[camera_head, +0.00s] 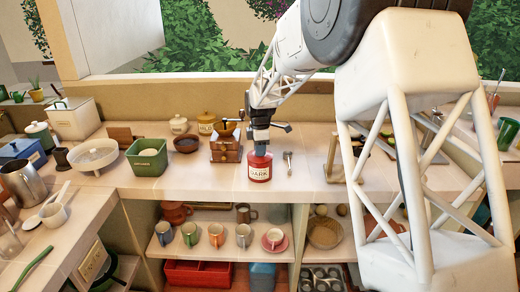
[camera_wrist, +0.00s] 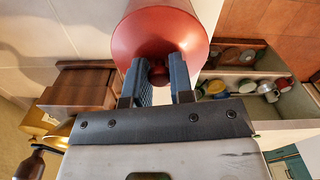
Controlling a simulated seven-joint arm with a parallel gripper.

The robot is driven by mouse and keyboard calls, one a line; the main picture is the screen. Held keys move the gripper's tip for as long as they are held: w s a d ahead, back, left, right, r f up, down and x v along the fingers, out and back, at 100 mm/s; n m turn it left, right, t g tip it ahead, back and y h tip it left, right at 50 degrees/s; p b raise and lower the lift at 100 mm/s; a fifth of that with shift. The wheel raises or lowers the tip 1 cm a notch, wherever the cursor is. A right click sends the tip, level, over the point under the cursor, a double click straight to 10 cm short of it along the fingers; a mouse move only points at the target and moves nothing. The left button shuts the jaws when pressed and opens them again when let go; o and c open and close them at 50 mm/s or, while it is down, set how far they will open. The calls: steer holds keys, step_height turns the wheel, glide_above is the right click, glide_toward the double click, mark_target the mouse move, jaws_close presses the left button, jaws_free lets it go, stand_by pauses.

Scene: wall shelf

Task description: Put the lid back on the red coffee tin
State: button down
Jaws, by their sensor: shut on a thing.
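The red coffee tin (camera_head: 260,172), with a pale label reading "DARK", stands upright on the counter near its front edge. My gripper (camera_head: 261,146) points straight down over the tin's top. In the wrist view my gripper (camera_wrist: 159,75) is shut on the small knob of a round red lid (camera_wrist: 160,30), one finger on each side. The lid is right at the tin's mouth in the head view. I cannot tell whether it rests on the rim or sits just above it. The lid hides the tin in the wrist view.
A wooden coffee grinder (camera_head: 225,148) stands close left of the tin, and a small metal scoop (camera_head: 288,162) lies to its right. A green canister box (camera_head: 147,158) is farther left. Mugs (camera_head: 215,234) stand on the shelf below.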

steer(key=shift+c, duration=2.2)
jaws_free()
steer(key=shift+r, duration=0.2)
steer(key=shift+r, duration=3.3)
